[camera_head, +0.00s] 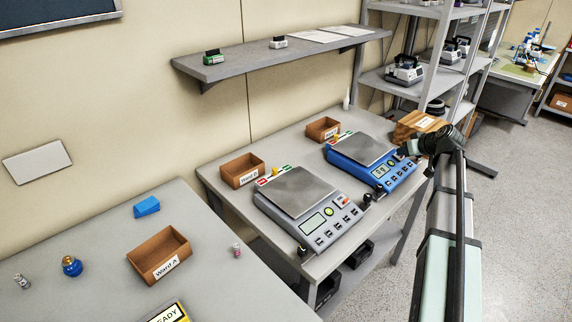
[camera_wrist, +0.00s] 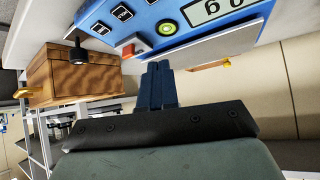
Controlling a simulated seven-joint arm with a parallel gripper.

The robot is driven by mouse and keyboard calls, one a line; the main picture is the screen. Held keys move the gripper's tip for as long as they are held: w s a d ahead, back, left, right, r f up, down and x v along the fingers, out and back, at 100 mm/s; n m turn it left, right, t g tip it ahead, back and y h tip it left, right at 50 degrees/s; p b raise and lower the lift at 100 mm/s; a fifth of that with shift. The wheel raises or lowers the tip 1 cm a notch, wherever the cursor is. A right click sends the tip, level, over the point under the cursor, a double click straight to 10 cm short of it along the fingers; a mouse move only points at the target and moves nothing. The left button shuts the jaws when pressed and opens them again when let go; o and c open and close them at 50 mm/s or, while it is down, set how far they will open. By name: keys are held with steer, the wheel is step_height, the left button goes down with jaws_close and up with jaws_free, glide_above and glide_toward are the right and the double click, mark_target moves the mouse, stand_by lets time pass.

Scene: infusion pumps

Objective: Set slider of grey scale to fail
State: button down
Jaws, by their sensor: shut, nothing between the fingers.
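The grey scale (camera_head: 318,226) stands on the middle table, with a bare metal pan (camera_head: 297,192). Along its back edge is a strip with red at the left, white between and green at the right. A yellow slider knob (camera_head: 275,171) stands near the strip's middle; the label words are too small to read. My gripper (camera_head: 402,151) is to the right, close to the blue scale (camera_head: 385,177), away from the grey scale. In the wrist view its fingers (camera_wrist: 157,66) are together and empty, near the blue scale's front panel (camera_wrist: 150,22). Contact cannot be told.
Brown bins (camera_head: 243,170) stand behind the scales. Black knobs rise at the table's front edge. A wooden box (camera_head: 418,124) is by the table's right end, and a shelf (camera_head: 270,60) hangs above. The left table holds another bin (camera_head: 160,254) and small items.

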steer(key=s+a+r+g+y, duration=0.1)
steer(key=s+a+r+g, duration=0.2)
steer(key=a, duration=1.2)
steer(key=s+a+r+n+g+y, duration=0.1)
steer(key=s+a+r+g+y, duration=0.1)
steer(key=a, duration=1.3)
steer(key=s+r+g, duration=0.1)
steer(key=s+r, duration=0.1)
steer(key=s, duration=0.1)
steer(key=shift+s+a+r+g, duration=0.2)
steer(key=shift+a+g, duration=0.1)
steer(key=shift+a, duration=0.1)
steer(key=shift+f, duration=0.1)
glide_toward(277, 172)
steer(key=f, duration=0.1)
steer(key=w+d+f, duration=0.1)
steer(key=w+f, duration=0.1)
steer(key=shift+w+d+f, duration=0.1)
steer(key=shift+d+f, duration=0.1)
steer(key=shift+d, duration=0.1)
steer(key=shift+s+a+f, duration=0.1)
steer(key=shift+s+a, duration=0.05)
steer(key=shift+a, duration=0.4)
steer(key=shift+s+a+f, duration=0.15)
steer(key=shift+a, duration=0.35)
steer(key=shift+s+a, duration=0.25)
steer(key=shift+a, duration=0.75)
